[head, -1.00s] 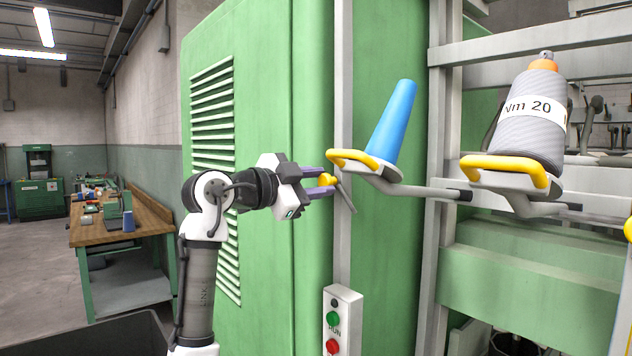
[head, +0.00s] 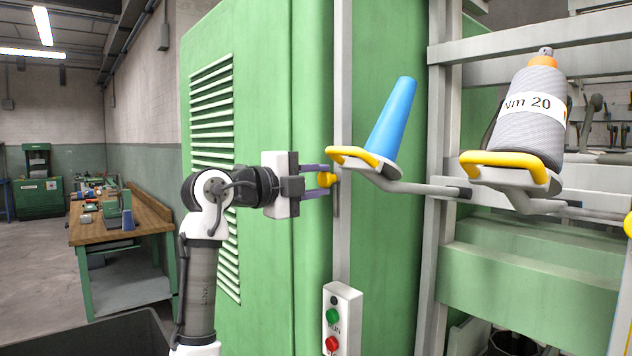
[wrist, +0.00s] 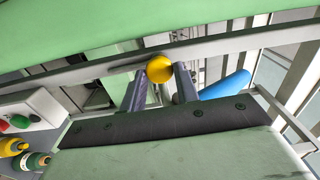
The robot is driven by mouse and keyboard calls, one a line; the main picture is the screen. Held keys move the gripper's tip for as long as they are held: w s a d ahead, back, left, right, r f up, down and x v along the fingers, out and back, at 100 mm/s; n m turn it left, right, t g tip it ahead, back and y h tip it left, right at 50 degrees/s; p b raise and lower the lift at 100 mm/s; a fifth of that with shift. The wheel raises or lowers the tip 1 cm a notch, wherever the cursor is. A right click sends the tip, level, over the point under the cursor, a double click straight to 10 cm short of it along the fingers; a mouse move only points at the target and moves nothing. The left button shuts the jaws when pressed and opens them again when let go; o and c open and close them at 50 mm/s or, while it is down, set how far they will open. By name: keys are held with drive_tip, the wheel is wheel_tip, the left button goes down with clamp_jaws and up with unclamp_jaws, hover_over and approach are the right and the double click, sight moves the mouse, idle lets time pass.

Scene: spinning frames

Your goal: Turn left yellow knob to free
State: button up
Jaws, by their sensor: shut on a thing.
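The left yellow knob (head: 326,180) sits on the grey upright post at the corner of the green machine. It also shows in the wrist view (wrist: 160,68), between the two fingers. My gripper (head: 322,181) reaches in from the left and its fingers are shut on the knob. In the wrist view my gripper (wrist: 160,82) has one finger on each side of the round yellow knob. A grey lever by the knob is largely hidden by the fingers and the post. Another yellow knob (head: 628,227) is cut off at the right edge.
A blue cone (head: 392,118) stands tilted on a holder with a yellow handle (head: 355,153), just right of my gripper. A grey yarn bobbin (head: 532,125) stands further right. A button box (head: 341,318) is below. A workbench (head: 140,215) stands at the left.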

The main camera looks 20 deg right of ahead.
idle(0.4)
drive_tip(key=o, duration=0.7)
drive_tip(key=shift+c, duration=0.2)
drive_tip(key=b+v, duration=0.4)
drive_tip(key=v, duration=1)
drive_tip(key=shift+b, duration=0.3)
